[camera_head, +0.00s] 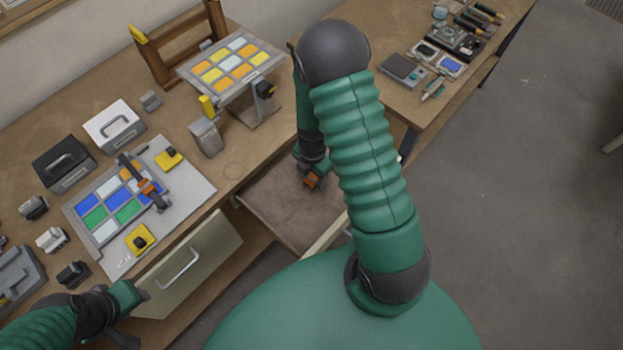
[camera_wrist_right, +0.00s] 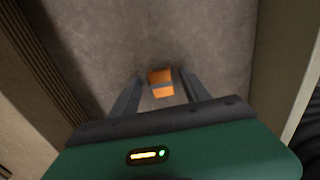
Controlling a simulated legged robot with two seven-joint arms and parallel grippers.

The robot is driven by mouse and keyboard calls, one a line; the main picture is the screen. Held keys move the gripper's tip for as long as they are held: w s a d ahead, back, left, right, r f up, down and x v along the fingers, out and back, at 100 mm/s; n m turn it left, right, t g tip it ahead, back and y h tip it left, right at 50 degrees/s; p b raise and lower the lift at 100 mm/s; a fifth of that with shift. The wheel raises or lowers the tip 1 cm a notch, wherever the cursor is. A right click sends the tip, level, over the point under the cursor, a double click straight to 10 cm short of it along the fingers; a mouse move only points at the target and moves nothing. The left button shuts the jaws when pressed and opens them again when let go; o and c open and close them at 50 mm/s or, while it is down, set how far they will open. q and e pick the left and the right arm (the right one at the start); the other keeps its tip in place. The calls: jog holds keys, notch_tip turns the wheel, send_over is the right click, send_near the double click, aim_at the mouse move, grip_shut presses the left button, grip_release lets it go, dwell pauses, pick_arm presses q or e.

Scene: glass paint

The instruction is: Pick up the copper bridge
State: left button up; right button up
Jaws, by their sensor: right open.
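The copper bridge, a small orange block with a grey band across it, lies on the floor of the open drawer (camera_head: 277,207). It shows in the right wrist view (camera_wrist_right: 161,89), between the two dark fingers of my right gripper (camera_wrist_right: 161,80). The fingers are apart, one on each side of it; I cannot tell whether they touch it. In the head view my right gripper (camera_head: 311,179) reaches down into the drawer, and my arm hides part of the drawer. My left gripper (camera_head: 136,312) is at the lower left, away from the drawer; its jaw state is unclear.
Drawer walls rise on both sides of my right gripper. A drawer front with a handle (camera_head: 180,268) stands left of it. On the bench are a coloured glass panel (camera_head: 95,217) with a dark-and-orange tool (camera_head: 147,187), metal boxes and a tilted panel (camera_head: 228,68).

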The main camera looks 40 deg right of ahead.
aim_at(312, 178)
jog(key=shift+r, duration=0.1)
grip_shut()
jog(key=shift+r, duration=0.1)
notch_tip(312, 178, up, 10)
dwell(0.5)
notch_tip(312, 178, up, 3)
jog(key=p, duration=0.3)
dwell(0.3)
